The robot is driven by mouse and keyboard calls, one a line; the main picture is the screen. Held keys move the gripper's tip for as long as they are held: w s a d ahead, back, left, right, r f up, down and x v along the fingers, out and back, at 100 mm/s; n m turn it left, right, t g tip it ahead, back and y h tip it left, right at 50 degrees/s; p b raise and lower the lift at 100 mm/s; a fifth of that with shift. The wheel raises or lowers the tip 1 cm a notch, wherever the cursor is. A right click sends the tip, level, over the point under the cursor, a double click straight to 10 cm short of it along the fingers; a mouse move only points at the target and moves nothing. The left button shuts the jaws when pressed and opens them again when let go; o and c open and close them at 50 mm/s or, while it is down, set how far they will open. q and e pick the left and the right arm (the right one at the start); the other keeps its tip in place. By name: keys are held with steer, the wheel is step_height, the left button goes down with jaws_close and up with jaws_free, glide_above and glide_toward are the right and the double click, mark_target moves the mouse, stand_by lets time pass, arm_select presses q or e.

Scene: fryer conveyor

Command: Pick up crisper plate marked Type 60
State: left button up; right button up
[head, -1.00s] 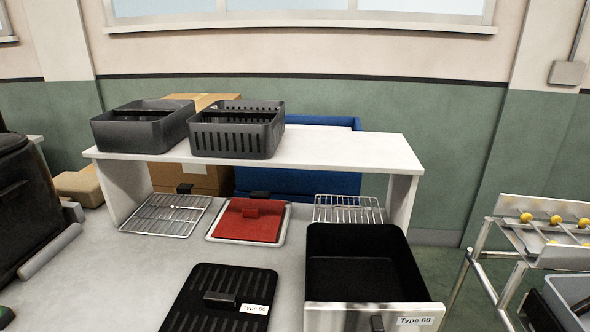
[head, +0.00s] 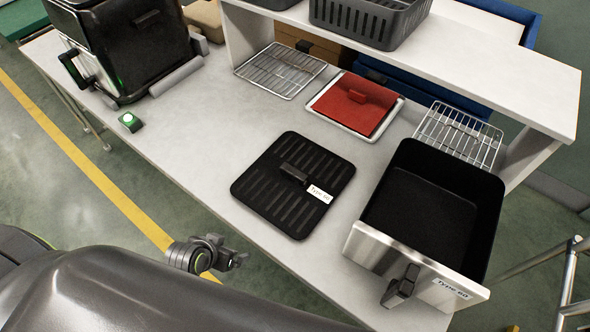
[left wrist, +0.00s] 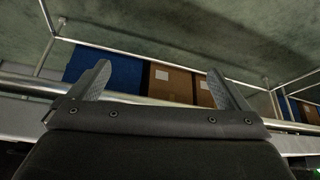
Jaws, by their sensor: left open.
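The crisper plate (head: 272,203) is a black slotted plate with a raised handle in its middle. It lies flat on the white table, and its white label (head: 320,194) reads Type 60. A black basket drawer (head: 425,215) with a steel front, also labelled Type 60, stands to its right. My left gripper (left wrist: 160,85) is open and empty in the left wrist view, facing boxes below the tabletop. In the head view one of my arms shows at the lower left, off the table's front edge and well away from the plate. My right gripper cannot be made out.
A red plate on a white tray (head: 313,103) and wire racks (head: 280,69) lie behind. A shelf (head: 530,85) carries grey baskets (head: 370,20). A black fryer (head: 140,45) and a green button (head: 130,121) stand at the left. Bare table surrounds the plate's left.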

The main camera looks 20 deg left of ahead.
arm_select(q)
step_height(320, 180, up, 12)
steer(key=d+m+t+p, duration=0.1)
steer(key=d+p, duration=0.1)
steer(key=m+t+h, duration=0.2)
steer(key=t+h, duration=0.2)
steer(key=t, duration=0.1)
glide_toward(293, 172)
steer(key=p+x, duration=0.2)
steer(key=x, duration=0.3)
steer(key=shift+w, duration=0.1)
steer(key=shift+w+d+f+p, duration=0.2)
steer(key=shift+w+p, duration=0.2)
steer(key=shift+w, duration=0.15)
steer(key=shift+p+x, duration=0.4)
steer(key=shift+x, duration=1.65)
steer(key=shift+s+f, duration=0.1)
arm_select(e)
step_height(293, 172, up, 6)
steer(key=s, duration=0.2)
steer(key=shift+a+r, duration=0.15)
arm_select(q)
steer(key=c, duration=1.1)
steer(key=shift+c, duration=0.5)
